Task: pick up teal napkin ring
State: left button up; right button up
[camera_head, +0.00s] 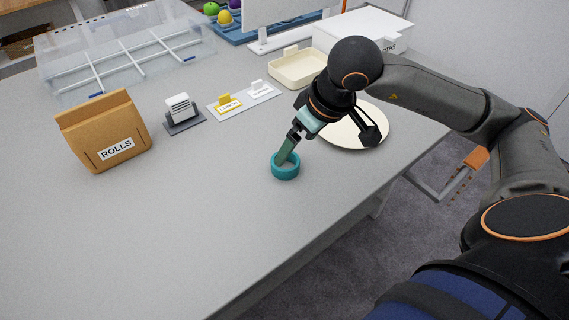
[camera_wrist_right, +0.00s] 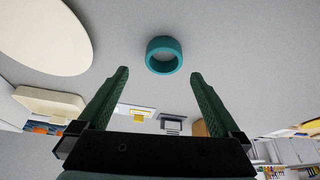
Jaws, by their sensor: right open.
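The teal napkin ring (camera_head: 285,172) lies on the grey table near its front edge. My right gripper (camera_head: 287,150) is open and empty. In the head view one finger shows just above and behind the ring and overlaps its far rim; whether they touch I cannot tell. In the right wrist view the ring (camera_wrist_right: 164,69) shows beyond and between the two spread green fingertips (camera_wrist_right: 161,74), with grey table on both sides of it. My left gripper is not in view.
A cream plate (camera_head: 345,138) lies right of the ring under my right arm. A brown ROLLS bag (camera_head: 85,125), small signs (camera_head: 243,98), a cream tray (camera_head: 290,73) and a clear divided box (camera_head: 60,55) stand farther back. The table's front left is clear.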

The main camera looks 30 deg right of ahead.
aim_at(280, 174)
jog(key=shift+a+x, duration=0.15)
jog(key=shift+x, duration=1.4)
jog(key=shift+a+x, duration=0.15)
jog(key=shift+x, duration=1.35)
jog(key=shift+s, duration=0.15)
jog(key=shift+c, duration=0.4)
jog(key=c, duration=1.2)
jog(key=shift+o, duration=0.2)
